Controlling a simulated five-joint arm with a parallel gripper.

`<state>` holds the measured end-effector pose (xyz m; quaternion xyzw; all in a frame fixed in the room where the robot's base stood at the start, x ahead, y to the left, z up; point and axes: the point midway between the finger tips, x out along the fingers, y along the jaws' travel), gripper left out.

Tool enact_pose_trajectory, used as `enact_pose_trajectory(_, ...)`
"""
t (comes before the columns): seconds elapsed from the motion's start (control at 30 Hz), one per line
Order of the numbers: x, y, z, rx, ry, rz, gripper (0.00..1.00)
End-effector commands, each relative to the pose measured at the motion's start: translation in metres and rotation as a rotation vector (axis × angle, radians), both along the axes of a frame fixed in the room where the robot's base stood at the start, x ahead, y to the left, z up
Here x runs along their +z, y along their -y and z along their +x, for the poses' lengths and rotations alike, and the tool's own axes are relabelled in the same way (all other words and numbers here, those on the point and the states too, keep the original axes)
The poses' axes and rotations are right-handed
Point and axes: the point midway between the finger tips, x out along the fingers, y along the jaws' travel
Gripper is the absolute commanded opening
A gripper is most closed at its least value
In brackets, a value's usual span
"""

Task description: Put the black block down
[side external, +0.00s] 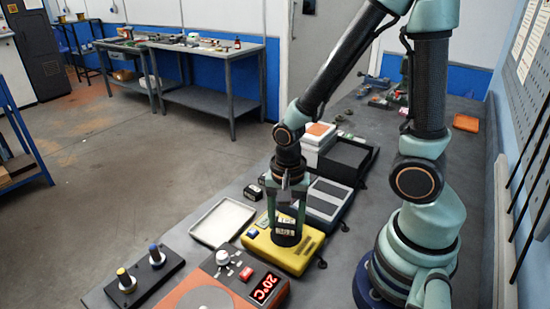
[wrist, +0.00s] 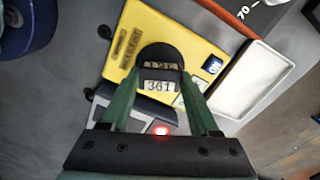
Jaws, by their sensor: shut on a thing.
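The black block (side external: 286,226) has a white label and is held low over the yellow device (side external: 306,254). My gripper (side external: 286,213) points down and is shut on the block. In the wrist view the green fingers of my gripper (wrist: 158,88) stand on either side of the block (wrist: 161,74), whose label reads 361. A round black pad (wrist: 158,50) on the yellow device (wrist: 185,35) shows just beyond the block. I cannot tell whether the block touches the pad, since the block hides part of it.
A white tray (side external: 222,222) lies left of the yellow device. A small labelled black block (side external: 253,192) lies behind the tray. An orange hotplate (side external: 241,278) reading 20°C stands in front. A grey-topped instrument (side external: 328,197) and a white box (side external: 318,140) stand behind.

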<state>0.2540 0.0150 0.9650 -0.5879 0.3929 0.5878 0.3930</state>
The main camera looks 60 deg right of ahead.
Motion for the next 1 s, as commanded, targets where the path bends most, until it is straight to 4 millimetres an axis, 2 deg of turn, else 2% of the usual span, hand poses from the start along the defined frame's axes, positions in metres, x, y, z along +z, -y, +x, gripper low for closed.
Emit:
enact_pose_trajectory(0.13,-0.0090,0.0000,-0.0005,0.000,-0.001,0.000,0.00)
enact_pose_trajectory(0.53,-0.0126,0.0000,-0.0002,0.000,0.000,0.000,0.00)
enact_pose_trajectory(0.57,-0.0122,0.0000,-0.0003,0.000,0.000,0.000,0.73)
enact_pose_trajectory(0.6,-0.0121,0.0000,-0.0002,0.000,0.000,0.000,0.89)
enact_pose_trajectory(0.63,-0.0121,0.0000,-0.0002,0.000,0.000,0.000,0.92)
enact_pose_trajectory(1.0,-0.0100,0.0000,0.0000,0.000,0.001,0.000,0.92)
